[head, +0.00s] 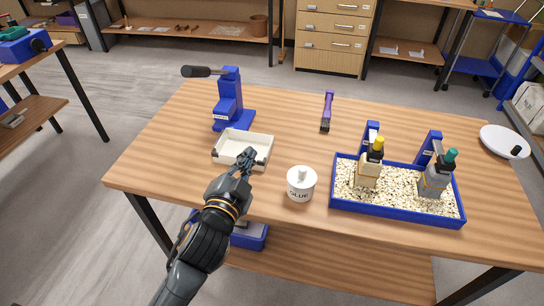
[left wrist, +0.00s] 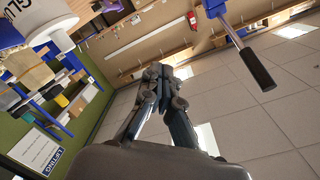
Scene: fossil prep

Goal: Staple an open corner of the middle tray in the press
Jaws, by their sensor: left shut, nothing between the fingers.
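A blue press (head: 230,100) with a black-handled lever stands at the back left of the table. Its lever handle (left wrist: 257,69) also shows in the left wrist view. A white open tray (head: 229,157) sits on the table just in front of the press base. No other tray shows on the tabletop. My left gripper (head: 247,155) is at the tray's right part, seen over its inside; I cannot tell whether it touches the tray. Its fingers (left wrist: 157,72) are shut together with nothing between them in the left wrist view. My right gripper is not in view.
A white glue pot (head: 301,184) stands right of the tray; it also shows in the left wrist view (left wrist: 40,20). A blue box (head: 398,213) of pale granules holds two bottles. A purple-handled brush (head: 327,111) lies behind. A white plate (head: 504,141) sits far right.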

